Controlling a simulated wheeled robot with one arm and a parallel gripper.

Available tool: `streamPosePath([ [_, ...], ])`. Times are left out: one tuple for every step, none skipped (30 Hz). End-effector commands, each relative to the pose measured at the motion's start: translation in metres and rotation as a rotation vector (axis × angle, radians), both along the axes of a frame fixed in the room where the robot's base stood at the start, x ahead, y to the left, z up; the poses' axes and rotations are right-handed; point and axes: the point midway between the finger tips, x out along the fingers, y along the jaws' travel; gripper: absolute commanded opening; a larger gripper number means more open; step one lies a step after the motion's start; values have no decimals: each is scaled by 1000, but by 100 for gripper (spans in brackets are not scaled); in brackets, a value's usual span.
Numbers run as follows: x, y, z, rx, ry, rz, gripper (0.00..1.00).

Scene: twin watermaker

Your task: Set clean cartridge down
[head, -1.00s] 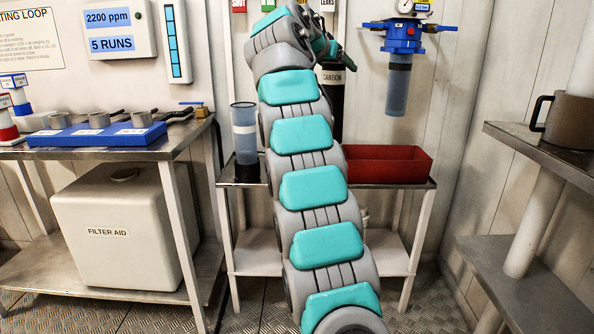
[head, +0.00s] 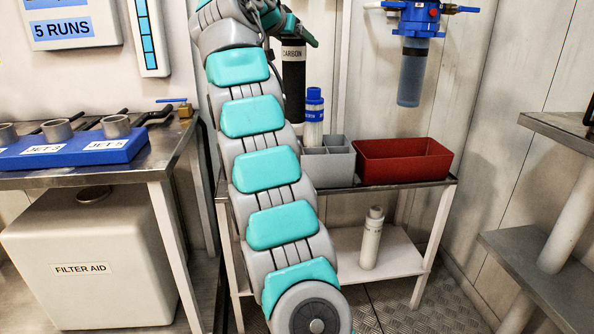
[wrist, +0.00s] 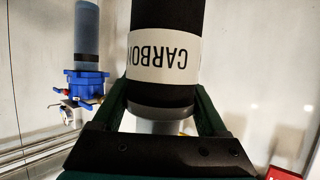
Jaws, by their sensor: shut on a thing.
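My gripper (wrist: 160,115) is shut on a black cartridge (wrist: 185,15) with a white band reading CARBON, which fills the middle of the wrist view. In the head view this carbon cartridge (head: 294,85) appears upright beside my arm, above the left part of the metal stand (head: 400,184). A white cartridge with a blue cap (head: 314,108) stands in the grey divided bin (head: 328,170).
A red bin (head: 403,170) sits right of the grey bin on the stand. A white cylinder (head: 371,240) stands on the lower shelf. A blue filter housing (head: 411,60) hangs on the wall. A blue rack (head: 70,150) is on the left bench.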

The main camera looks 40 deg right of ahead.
Motion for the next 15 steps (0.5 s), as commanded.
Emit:
streamPosePath([
  [-1,0,1,-1,-1,0,0],
  [-1,0,1,-2,-1,-1,0],
  [-1,0,0,-1,-1,-1,0],
  [-1,0,-2,-1,-1,-1,0],
  [-1,0,-3,-1,0,-1,0],
  [0,0,-6,-2,1,-1,0],
  [0,0,-9,-2,3,-1,0],
  [-1,0,-11,-3,2,-1,0],
  [-1,0,-13,-4,-1,-1,0],
  [-1,0,-16,-3,0,-1,0],
  [-2,0,-19,-2,1,-1,0],
  [-2,0,-24,0,3,-2,0],
  [-2,0,-27,0,3,-1,0],
  [-1,0,-30,0,1,-1,0],
  [-1,0,-33,-2,2,0,0],
])
